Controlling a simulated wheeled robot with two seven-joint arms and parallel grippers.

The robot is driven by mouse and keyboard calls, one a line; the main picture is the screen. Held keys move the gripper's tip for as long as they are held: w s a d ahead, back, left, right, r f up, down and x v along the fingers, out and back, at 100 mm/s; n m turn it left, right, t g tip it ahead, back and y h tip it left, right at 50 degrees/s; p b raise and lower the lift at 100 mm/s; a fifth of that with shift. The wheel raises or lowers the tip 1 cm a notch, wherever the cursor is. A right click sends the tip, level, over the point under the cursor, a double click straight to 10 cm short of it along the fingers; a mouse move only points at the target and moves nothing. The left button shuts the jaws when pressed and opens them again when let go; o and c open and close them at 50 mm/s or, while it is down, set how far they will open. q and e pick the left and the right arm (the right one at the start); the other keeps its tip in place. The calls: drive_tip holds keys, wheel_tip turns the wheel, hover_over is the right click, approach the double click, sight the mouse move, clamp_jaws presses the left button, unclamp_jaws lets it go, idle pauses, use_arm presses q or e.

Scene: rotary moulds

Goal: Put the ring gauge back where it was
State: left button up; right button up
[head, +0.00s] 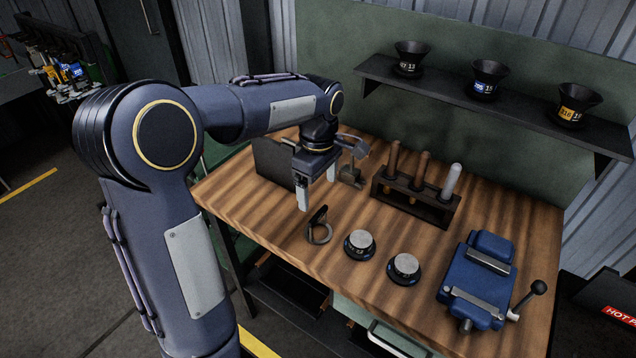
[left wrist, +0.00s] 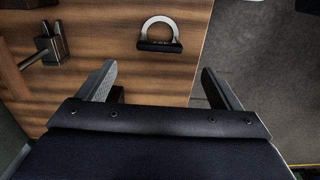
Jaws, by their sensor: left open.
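The ring gauge (head: 320,234), a pale metal ring with a dark handle bar, lies on the wooden bench near its front left edge. It also shows in the left wrist view (left wrist: 160,24), ahead of my fingers. My left gripper (head: 317,190) is open and empty above the bench, a little behind and above the ring gauge, not touching it. Its two fingers also show in the left wrist view (left wrist: 157,76). A small grey block with upright prongs (head: 351,177) stands behind the gripper; it shows at left in the wrist view (left wrist: 51,46). My right gripper is not in view.
Two dark round moulds with metal tops (head: 359,244) (head: 404,268) sit right of the ring. A tool rack (head: 415,205) stands behind them, a blue vise (head: 478,282) at right. A dark upright plate (head: 272,164) is left. A shelf (head: 500,106) holds three black cups.

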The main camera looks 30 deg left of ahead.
use_arm(q)
drive_tip(key=s+d+m+t+h, duration=0.2)
drive_tip(key=s+m, duration=0.5)
drive_tip(key=s, duration=0.4)
drive_tip(key=s+d+m+t+h, duration=0.1)
drive_tip(key=s+d+m+t, duration=0.2)
drive_tip(key=s+d+m, duration=0.2)
drive_tip(key=shift+s+d+r+m+t+h, duration=0.3)
drive_tip(key=shift+s+m, duration=1.4)
drive_tip(key=shift+s, duration=1.4)
drive_tip(key=shift+a, duration=0.15)
